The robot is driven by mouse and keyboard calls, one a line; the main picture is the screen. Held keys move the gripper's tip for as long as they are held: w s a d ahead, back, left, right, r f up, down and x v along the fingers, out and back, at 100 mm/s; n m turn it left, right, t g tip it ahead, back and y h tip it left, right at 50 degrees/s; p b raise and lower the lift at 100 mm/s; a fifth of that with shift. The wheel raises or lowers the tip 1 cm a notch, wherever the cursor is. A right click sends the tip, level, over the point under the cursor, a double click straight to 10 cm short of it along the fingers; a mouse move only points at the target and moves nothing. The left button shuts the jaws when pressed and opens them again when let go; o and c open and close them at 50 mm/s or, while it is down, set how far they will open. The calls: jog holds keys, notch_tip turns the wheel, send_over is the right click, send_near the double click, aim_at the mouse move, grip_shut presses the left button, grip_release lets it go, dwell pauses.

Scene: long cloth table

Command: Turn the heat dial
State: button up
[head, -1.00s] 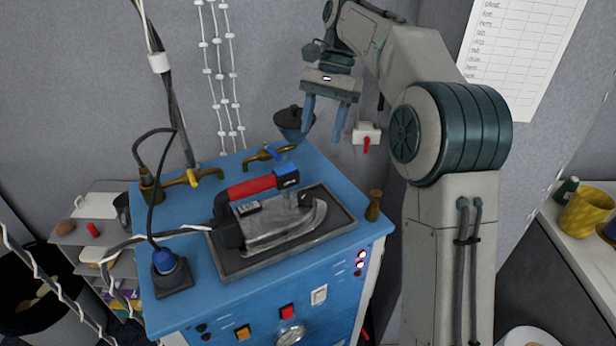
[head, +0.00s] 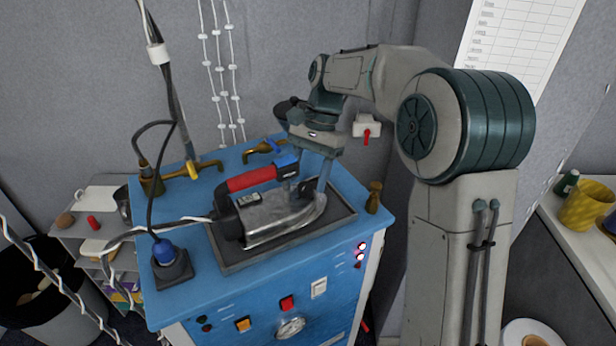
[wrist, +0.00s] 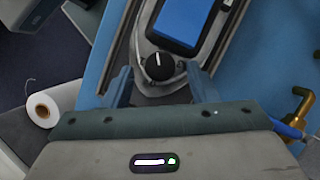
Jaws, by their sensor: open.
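The heat dial (wrist: 159,66) is a small black round knob with a white pointer mark, on the grey metal body of the iron (wrist: 143,52). In the wrist view it sits between my gripper's two blue-grey fingers. In the head view the iron (head: 280,215), with a red handle, lies on a dark tray (head: 232,262). My gripper (head: 314,180) is low over the iron's front end. It is open, with one finger on each side of the dial and a visible gap to it. The dial is largely hidden by the fingers in the head view.
The tray rests on a blue cabinet (head: 210,297) with buttons and a gauge (head: 290,327) on its front. Brass taps (head: 190,172) stand at the back, and a brass post (head: 374,197) at the right. A black cable runs to a blue plug (head: 163,250).

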jog(key=shift+s+a+f, duration=0.1)
jog(key=shift+s+f, duration=0.05)
jog(key=shift+f, duration=0.3)
jog(key=c, duration=1)
jog(key=shift+s+r+m+y+p, duration=0.1)
jog(key=shift+m+y+p, duration=0.25)
jog(key=shift+m, duration=0.65)
jog(key=shift+m+t+y, duration=0.25)
jog(key=shift+m+t, duration=0.05)
jog(key=shift+m, duration=0.4)
